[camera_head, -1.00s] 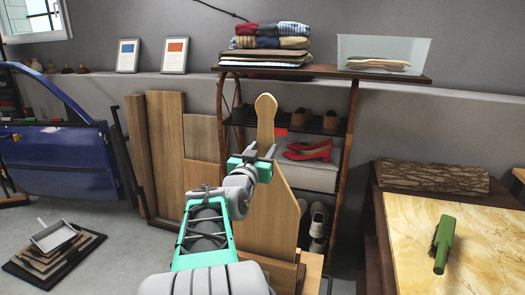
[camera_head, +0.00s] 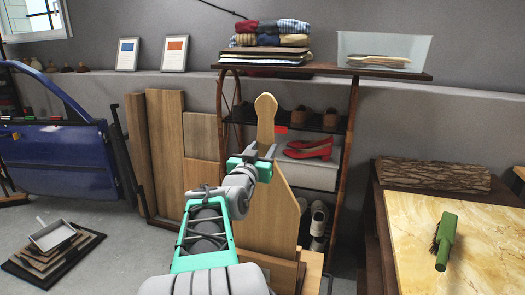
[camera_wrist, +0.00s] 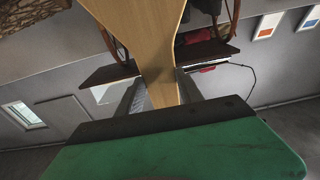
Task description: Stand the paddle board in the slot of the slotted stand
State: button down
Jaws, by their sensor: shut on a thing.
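The paddle board (camera_head: 268,213) is pale wood with a rounded handle at the top. It stands upright, handle up, in front of the shoe rack. My gripper (camera_head: 263,154) is shut on the neck of its handle. In the wrist view the paddle board (camera_wrist: 140,30) runs between the two fingers of my gripper (camera_wrist: 164,90). The slotted stand (camera_head: 312,270) is a wooden block at the bottom of the head view. The board's lower end meets it behind its front piece; my arm partly covers this place. The slot and the board's bottom edge are hidden, so I cannot tell how deep it sits.
A rack (camera_head: 350,150) with shoes and folded clothes stands behind the board. A marble-topped table (camera_head: 460,255) with a green brush (camera_head: 445,242) is on the right. Wooden planks (camera_head: 166,140) lean on the wall at left, near a blue car door (camera_head: 60,160).

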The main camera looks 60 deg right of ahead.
jog(key=shift+f+b, duration=0.1)
jog(key=shift+b, duration=0.35)
jog(key=c, duration=1)
grip_release()
jog(key=o, duration=0.3)
jog(key=shift+f, duration=0.45)
jog(key=a, duration=0.5)
jog(key=s+a, duration=0.1)
jog(key=a, duration=0.1)
jog(key=shift+s+a, duration=0.1)
jog(key=shift+a, duration=0.3)
